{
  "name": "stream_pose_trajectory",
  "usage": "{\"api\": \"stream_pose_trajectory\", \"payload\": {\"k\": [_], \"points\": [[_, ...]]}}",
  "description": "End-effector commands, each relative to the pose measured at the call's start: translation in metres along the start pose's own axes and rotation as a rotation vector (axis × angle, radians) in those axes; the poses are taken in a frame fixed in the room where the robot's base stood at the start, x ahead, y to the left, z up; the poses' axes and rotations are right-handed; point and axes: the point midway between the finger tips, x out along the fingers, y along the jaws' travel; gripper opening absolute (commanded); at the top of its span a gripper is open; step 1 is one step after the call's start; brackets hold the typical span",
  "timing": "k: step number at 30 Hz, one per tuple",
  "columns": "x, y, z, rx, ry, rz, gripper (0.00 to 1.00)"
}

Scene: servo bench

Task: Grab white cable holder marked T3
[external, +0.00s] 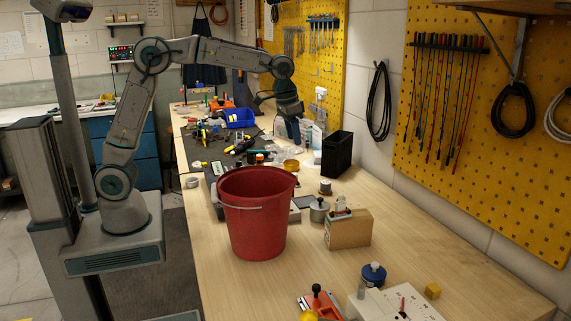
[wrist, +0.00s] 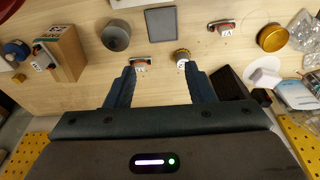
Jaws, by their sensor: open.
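In the wrist view, several small pieces carry white tags with dark marks too small to read, so I cannot tell which is T3. One grey-and-red piece with a white tag (wrist: 140,64) lies by my left fingertip. A brass-coloured round piece (wrist: 182,54) with a white tag lies by my right fingertip. My gripper (wrist: 159,75) is open and empty above the bench. It also shows in the external view (external: 296,136).
A red bucket (external: 254,215) stands on the bench nearest my base. A black bin (external: 337,154) stands by the wall. A grey cylinder (wrist: 116,36), a dark flat plate (wrist: 161,25) and an amber dish (wrist: 271,37) lie around. The bench front right has free room.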

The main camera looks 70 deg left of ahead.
Motion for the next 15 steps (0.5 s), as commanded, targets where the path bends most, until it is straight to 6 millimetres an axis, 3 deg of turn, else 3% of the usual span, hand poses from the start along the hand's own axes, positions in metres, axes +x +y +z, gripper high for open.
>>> {"api": "stream_pose_trajectory", "payload": {"k": [1,6,9,15], "points": [[0.009,0.008,-0.017,0.006,-0.007,0.000,0.49],[0.041,0.033,-0.064,0.018,-0.022,-0.001,0.49],[0.061,0.047,-0.086,0.023,-0.030,-0.002,0.49],[0.092,0.068,-0.110,0.033,-0.039,-0.004,0.49]]}}
